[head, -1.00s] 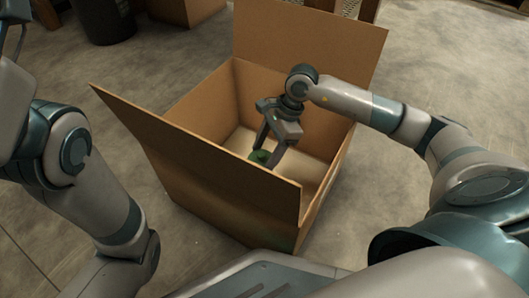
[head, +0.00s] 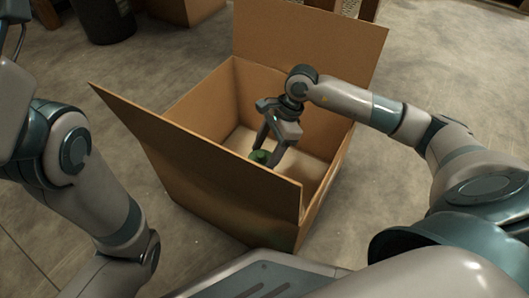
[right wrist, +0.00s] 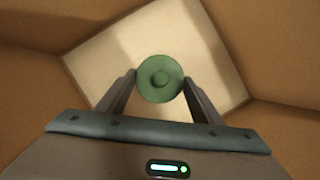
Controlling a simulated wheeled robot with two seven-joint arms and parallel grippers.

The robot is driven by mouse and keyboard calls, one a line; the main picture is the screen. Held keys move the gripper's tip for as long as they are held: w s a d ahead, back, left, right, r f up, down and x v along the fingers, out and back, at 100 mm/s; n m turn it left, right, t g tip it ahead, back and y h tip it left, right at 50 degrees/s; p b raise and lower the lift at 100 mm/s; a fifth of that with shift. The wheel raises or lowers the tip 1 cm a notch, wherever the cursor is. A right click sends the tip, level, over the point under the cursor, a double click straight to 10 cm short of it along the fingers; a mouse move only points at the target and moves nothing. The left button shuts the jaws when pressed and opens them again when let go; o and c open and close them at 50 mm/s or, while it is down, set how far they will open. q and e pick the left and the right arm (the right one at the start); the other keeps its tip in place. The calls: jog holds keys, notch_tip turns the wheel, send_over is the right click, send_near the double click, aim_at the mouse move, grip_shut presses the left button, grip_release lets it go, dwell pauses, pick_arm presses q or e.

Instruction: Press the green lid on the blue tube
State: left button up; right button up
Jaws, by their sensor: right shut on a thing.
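In the head view the green lid (head: 260,156) shows at the fingertips of my right gripper (head: 270,154), inside the open cardboard box. The blue tube is not visible in any view; whether it is under the lid or behind the box's near wall I cannot tell. My left arm shows at the left of the head view, but its gripper is out of the picture.
The cardboard box (head: 225,178) stands on the concrete floor with flaps raised around its opening. Its walls surround my right gripper closely. A dark bin (head: 103,18) and another box (head: 188,10) stand at the back. Floor to the right is clear.

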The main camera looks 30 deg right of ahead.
dwell(0.4)
jog(key=o, duration=1.6)
jog(key=shift+c, duration=0.2)
jog(key=shift+r+p, duration=2.6)
jog(key=shift+r, duration=0.9)
grip_shut()
jog(key=shift+f+b, duration=1.65)
jog(key=shift+f, duration=0.8)
